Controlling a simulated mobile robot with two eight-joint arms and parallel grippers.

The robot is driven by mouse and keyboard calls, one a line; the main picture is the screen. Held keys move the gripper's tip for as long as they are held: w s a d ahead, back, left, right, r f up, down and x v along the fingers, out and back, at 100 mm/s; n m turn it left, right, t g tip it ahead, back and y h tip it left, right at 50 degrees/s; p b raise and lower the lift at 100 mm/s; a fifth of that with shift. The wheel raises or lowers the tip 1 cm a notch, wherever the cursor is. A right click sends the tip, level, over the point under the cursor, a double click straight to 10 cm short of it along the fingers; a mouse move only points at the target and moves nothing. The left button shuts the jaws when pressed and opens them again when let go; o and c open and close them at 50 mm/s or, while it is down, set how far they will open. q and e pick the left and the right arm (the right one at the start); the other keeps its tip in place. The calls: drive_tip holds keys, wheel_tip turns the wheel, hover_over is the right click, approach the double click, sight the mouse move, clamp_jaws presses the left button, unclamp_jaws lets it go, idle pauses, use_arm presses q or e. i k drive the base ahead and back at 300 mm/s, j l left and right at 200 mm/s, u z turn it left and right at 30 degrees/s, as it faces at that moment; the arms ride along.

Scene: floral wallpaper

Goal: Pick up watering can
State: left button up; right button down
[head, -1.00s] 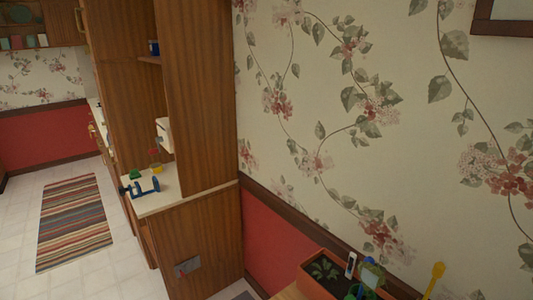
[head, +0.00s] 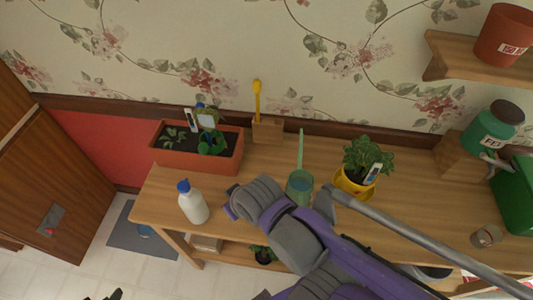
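A green container (head: 515,195) with a grey tube-like part at its top left stands at the right end of the wooden table, cut off by the picture edge. It may be the watering can, but I cannot tell for sure. A small dark part (head: 104,296) at the bottom left edge may be the tips of my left gripper, apart from the table. Whether it is open cannot be told.
A shelf (head: 470,62) with a pot hangs above right. A grey rod crosses the right foreground.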

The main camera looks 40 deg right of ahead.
sight(300, 184)
drive_tip(key=l+z, duration=0.1)
drive_tip(key=z, duration=0.9)
drive_tip(key=j+z, duration=0.1)
drive_tip(key=z, duration=0.9)
